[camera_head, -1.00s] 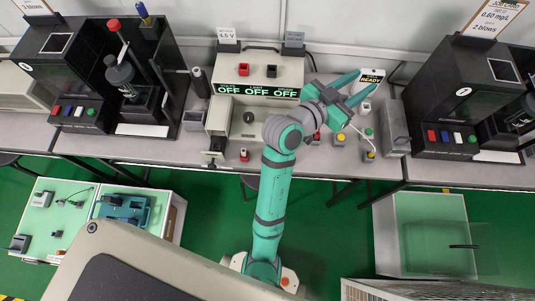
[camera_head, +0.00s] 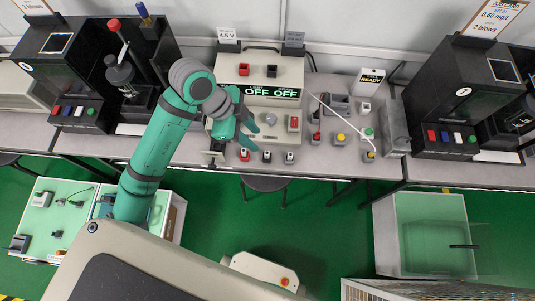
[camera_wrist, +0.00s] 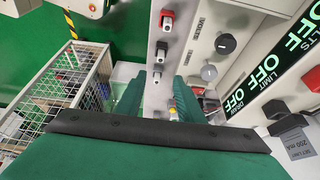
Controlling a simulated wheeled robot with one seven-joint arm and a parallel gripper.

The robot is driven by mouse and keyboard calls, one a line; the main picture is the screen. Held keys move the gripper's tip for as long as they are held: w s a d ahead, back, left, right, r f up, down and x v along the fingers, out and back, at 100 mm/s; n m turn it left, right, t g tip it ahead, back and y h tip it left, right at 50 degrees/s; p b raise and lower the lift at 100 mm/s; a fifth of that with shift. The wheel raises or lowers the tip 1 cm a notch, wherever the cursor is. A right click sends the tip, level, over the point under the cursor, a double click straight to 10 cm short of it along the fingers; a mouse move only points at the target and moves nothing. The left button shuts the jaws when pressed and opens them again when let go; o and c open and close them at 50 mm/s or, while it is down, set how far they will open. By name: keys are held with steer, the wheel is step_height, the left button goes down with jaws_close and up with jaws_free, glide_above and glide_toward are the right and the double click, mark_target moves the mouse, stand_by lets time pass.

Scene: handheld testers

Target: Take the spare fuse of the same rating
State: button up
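Candidate spare fuses are the small blocks along the tester's front: a red-topped one (camera_head: 244,155), a dark-topped one (camera_head: 267,157) and a pale one (camera_head: 290,157). No rating is legible on them. Similar blocks show in the wrist view, red (camera_wrist: 166,20) and grey-white (camera_wrist: 161,52). The tester (camera_head: 285,78) is a beige box with green OFF readouts. My gripper (camera_head: 243,124) is over the tester's left front, above and behind the red-topped block. Its teal fingers look apart in the wrist view, with nothing clearly held. My arm covers part of the tester's left side.
A grey knob (camera_head: 270,118) and a red switch (camera_head: 293,123) stand on the tester. To the right are a yellow-button box (camera_head: 340,139), a cable and a READY sign (camera_head: 371,78). Black machines flank the bench, the right one (camera_head: 460,95) farther off. The front bench strip is narrow.

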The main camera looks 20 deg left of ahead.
mark_target(267, 153)
steer(key=shift+a+x, duration=0.15)
steer(key=shift+x, duration=2.5)
steer(key=shift+a+x, duration=0.15)
steer(key=shift+x, duration=2.5)
steer(key=shift+f, duration=0.1)
jaws_close()
